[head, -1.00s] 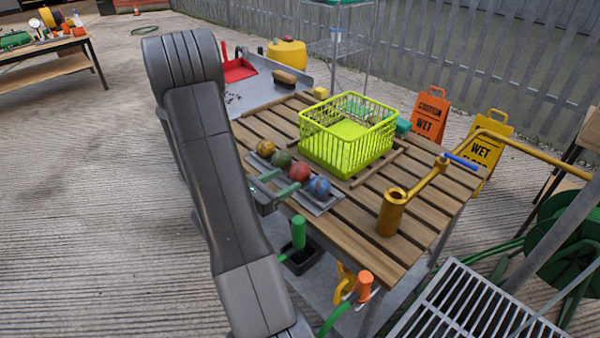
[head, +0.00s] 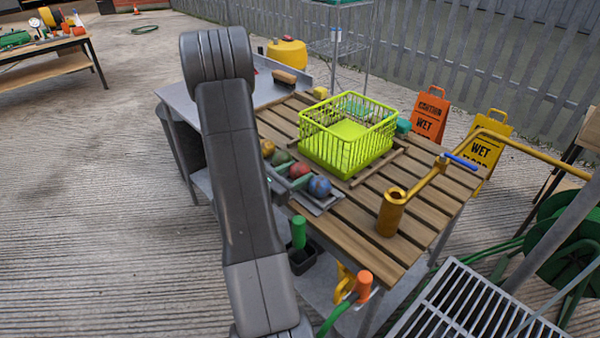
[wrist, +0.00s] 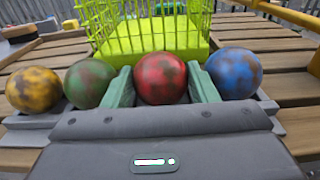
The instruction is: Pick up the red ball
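The red ball (head: 299,171) sits in a row of balls on a grey tray (head: 327,201) on the slatted table. In the wrist view the red ball (wrist: 161,78) lies between the two green fingers of my gripper (wrist: 160,88). The left finger is between the green ball and the red ball, and the right finger is between the red ball and the blue ball. The fingers stand apart around the red ball; small gaps seem to show, and no firm grip is visible. In the head view my arm hides part of the gripper.
The green ball (wrist: 90,83) and yellow ball (wrist: 34,89) are left of the red one; the blue ball (wrist: 234,73) is right. A lime basket (head: 347,137) stands behind the row. A brass post (head: 391,215) with a long handle stands at the right.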

